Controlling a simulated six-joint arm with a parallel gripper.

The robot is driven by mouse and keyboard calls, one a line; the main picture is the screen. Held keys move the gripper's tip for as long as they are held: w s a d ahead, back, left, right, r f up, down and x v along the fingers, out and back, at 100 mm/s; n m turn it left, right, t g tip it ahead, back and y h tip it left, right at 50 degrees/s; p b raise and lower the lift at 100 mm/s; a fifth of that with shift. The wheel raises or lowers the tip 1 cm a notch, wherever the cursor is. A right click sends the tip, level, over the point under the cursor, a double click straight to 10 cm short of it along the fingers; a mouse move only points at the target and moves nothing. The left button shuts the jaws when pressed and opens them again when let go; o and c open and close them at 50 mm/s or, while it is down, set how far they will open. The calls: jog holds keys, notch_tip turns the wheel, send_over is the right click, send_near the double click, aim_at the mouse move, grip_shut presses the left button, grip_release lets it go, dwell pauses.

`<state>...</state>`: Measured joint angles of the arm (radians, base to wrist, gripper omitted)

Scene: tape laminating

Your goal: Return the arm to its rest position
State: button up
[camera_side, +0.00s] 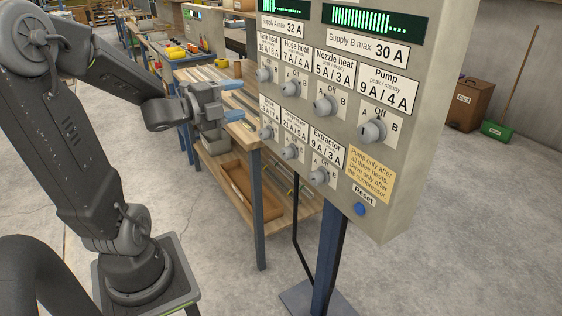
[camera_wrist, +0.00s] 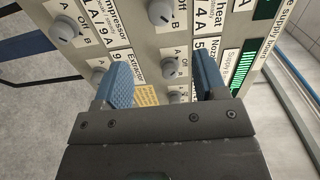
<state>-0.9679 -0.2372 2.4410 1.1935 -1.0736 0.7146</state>
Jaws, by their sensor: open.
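My gripper (camera_side: 231,100) has blue fingers and hangs in the air to the left of the grey control panel (camera_side: 405,190), its fingers pointing toward it. In the wrist view my gripper (camera_wrist: 162,88) is open, with a clear gap between the fingers and nothing held. Several grey rotary knobs sit on the panel, including the Pump knob (camera_side: 373,130), the Nozzle heat knob (camera_side: 323,105) and the Extractor knob (camera_side: 318,176). The blue Reset button (camera_side: 360,209) is at the panel's lower edge. Two green bar displays (camera_side: 366,19) are lit at the top.
A wooden workbench (camera_side: 240,72) with a lower shelf stands behind my gripper. The panel stands on a blue post (camera_side: 328,255). Open concrete floor lies around.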

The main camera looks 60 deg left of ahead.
jog(key=s+d+f+n+g, duration=0.2)
jog(key=s+d+n+g, duration=0.3)
jog(key=d+n, duration=0.4)
jog(key=s+d+f+n+g, duration=0.2)
jog(key=s+d+n+g, duration=0.2)
jog(key=d+n+g, duration=0.3)
jog(key=d+n, duration=0.1)
jog(key=d, duration=0.3)
jog(key=shift+s+d+n, duration=0.3)
jog(key=shift+s+n, duration=0.05)
jog(key=shift+n, duration=0.05)
